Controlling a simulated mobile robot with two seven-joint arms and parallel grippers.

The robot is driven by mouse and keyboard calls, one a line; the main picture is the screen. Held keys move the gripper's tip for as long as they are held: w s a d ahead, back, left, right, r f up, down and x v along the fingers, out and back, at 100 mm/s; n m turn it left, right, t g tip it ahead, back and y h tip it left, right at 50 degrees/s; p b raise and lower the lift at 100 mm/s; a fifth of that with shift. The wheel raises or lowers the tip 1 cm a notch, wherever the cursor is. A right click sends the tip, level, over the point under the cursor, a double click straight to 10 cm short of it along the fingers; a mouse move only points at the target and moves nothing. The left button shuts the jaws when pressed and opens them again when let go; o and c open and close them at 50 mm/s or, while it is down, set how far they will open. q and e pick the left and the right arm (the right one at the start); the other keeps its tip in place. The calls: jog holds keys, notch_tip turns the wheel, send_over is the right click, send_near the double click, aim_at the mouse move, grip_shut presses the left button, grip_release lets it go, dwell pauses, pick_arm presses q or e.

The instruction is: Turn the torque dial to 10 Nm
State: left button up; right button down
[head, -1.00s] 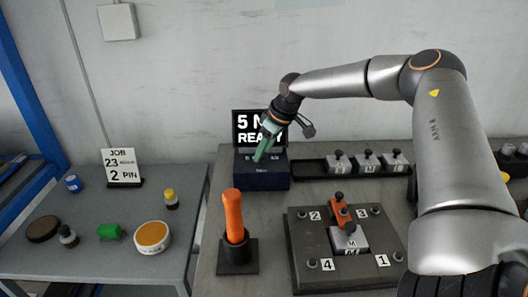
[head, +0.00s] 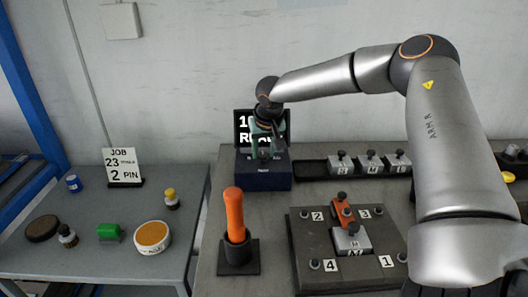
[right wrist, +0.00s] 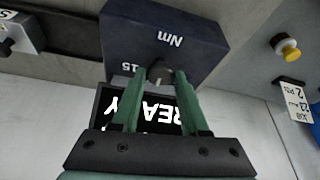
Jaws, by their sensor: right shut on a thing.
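The torque unit is a dark blue box (head: 263,180) at the back of the grey bench, with a black display (head: 242,125) behind it. My right gripper (head: 264,153) reaches down onto the unit from above. In the right wrist view the green fingers of my right gripper (right wrist: 158,76) are shut on the small torque dial (right wrist: 157,70) of the box (right wrist: 185,42). "15" and "Nm" are printed on the box, and "READY" shows upside down. My left gripper is out of view.
An orange-handled tool (head: 235,212) stands in a black holder in front of the unit. A dark fixture plate (head: 300,250) with numbered bolts lies right of it. A black rack (head: 312,170) with metal blocks sits beside the unit. A job card (head: 123,165) stands on the left table.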

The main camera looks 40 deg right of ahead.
jog(key=shift+m, duration=0.3)
jog(key=shift+c, duration=2.1)
grip_release()
jog(key=p+v, duration=0.1)
jog(key=v, duration=1.1)
jog(key=shift+a+r, duration=0.2)
jog(key=shift+r, duration=0.05)
